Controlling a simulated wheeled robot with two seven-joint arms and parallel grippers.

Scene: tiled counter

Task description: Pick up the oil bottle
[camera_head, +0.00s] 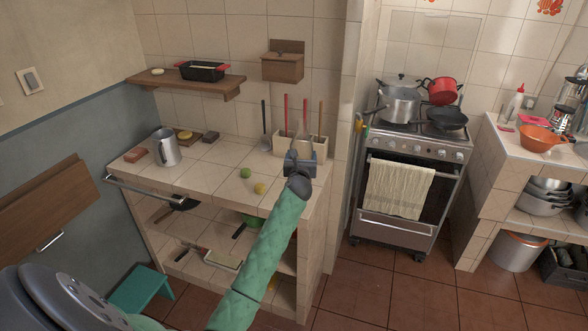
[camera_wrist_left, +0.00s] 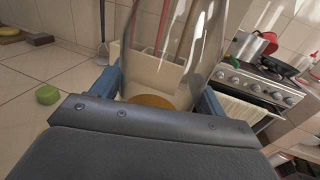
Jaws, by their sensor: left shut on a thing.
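The oil bottle (camera_wrist_left: 172,50) is clear glass with a little amber oil (camera_wrist_left: 155,101) low in it. In the left wrist view it stands between the two blue fingers of my left gripper (camera_wrist_left: 165,92), which is shut on it. In the head view my left gripper (camera_head: 301,164) is over the right end of the tiled counter, in front of the utensil box. The bottle is hard to make out there. Its base is hidden, so I cannot tell whether it touches the counter. My right gripper is not in view.
The utensil box (camera_head: 316,146) stands behind the gripper. A green lime (camera_head: 245,173) and a yellow lemon (camera_head: 260,188) lie to the left. A metal jug (camera_head: 166,147) stands farther left. The wall edge and stove (camera_head: 418,150) are to the right.

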